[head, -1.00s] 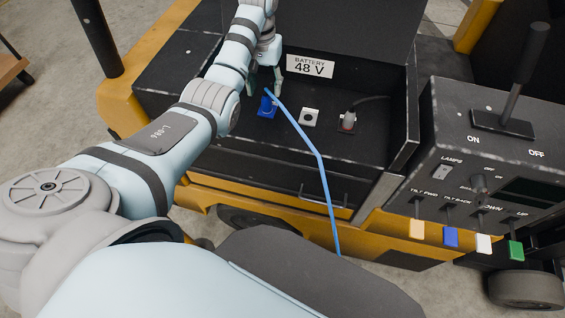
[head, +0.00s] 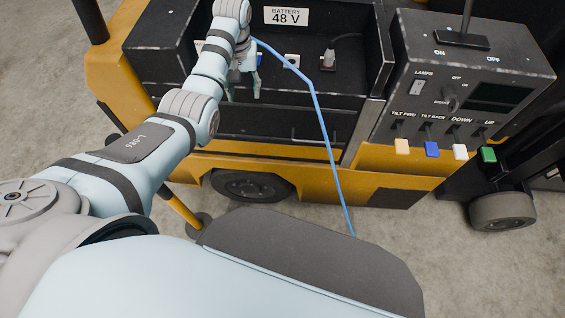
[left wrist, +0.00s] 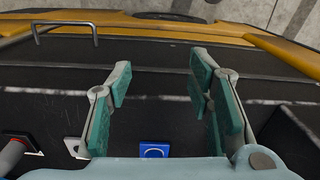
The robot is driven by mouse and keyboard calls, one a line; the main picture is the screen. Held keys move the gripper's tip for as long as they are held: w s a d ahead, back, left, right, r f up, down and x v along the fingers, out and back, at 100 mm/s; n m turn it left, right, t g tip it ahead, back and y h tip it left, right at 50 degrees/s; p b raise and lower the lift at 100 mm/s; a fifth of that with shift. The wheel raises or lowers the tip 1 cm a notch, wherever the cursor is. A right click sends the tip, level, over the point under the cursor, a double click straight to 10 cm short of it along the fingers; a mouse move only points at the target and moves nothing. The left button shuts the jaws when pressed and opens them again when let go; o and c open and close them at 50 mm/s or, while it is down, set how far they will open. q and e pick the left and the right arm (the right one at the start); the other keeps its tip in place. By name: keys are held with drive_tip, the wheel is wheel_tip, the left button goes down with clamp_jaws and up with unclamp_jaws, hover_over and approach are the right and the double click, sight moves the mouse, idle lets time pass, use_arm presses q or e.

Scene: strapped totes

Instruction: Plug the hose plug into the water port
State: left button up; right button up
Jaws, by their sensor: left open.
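My left gripper (head: 243,92) is open, with nothing seen between its teal fingers; it also shows in the left wrist view (left wrist: 160,95). It is over the front of the dark battery bay, on the near side of the ports. A blue square port with a ring (left wrist: 154,151) shows beyond the fingers in the left wrist view; in the head view the arm mostly covers it. A blue hose (head: 310,87) runs from beside my left wrist down to the front of my base. The hose plug is hidden, so I cannot tell whether it sits in the port.
A white port (head: 291,60) and a grey-red connector with a black cable (head: 328,60) are to the right of the blue port. A drawer handle (head: 309,137) is on the front panel. The lever console (head: 455,90) stands at right.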

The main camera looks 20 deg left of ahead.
use_arm(q)
drive_tip(key=s+d+f+n+b, duration=0.1)
drive_tip(key=s+d+f+b, duration=0.1)
drive_tip(key=d+f, duration=0.5)
drive_tip(key=s+d+f+n+b, duration=0.1)
drive_tip(key=s+d+f, duration=0.2)
drive_tip(key=d+f, duration=0.4)
wheel_tip(320, 180, down, 5)
drive_tip(key=shift+b, duration=0.4)
drive_tip(key=shift+s, duration=0.1)
